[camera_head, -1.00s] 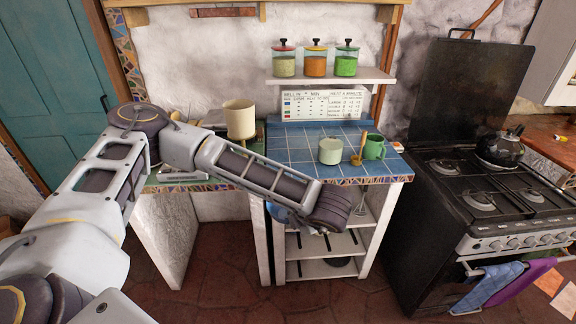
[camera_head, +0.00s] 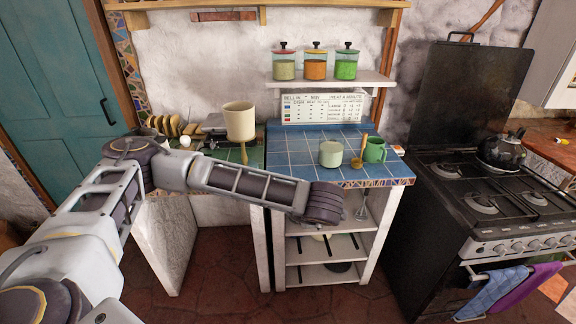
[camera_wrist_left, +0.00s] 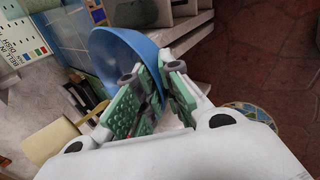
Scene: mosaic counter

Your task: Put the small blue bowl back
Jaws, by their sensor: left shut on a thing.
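In the left wrist view, my left gripper (camera_wrist_left: 153,88) is shut on the wall of the small blue bowl (camera_wrist_left: 120,52). The bowl is tilted on its side, with its wall between the two green-padded fingers. In the head view, my left arm reaches across to the front of the blue-tiled counter (camera_head: 290,150). Its wrist is at the counter's front edge, and it hides the gripper and bowl there. My right gripper is in neither view.
A pale green cup (camera_head: 331,153), a wooden spoon (camera_head: 360,155) and a green mug (camera_head: 374,150) stand on the right of the counter. Open shelves (camera_head: 315,251) are below. A stove (camera_head: 480,200) stands to the right.

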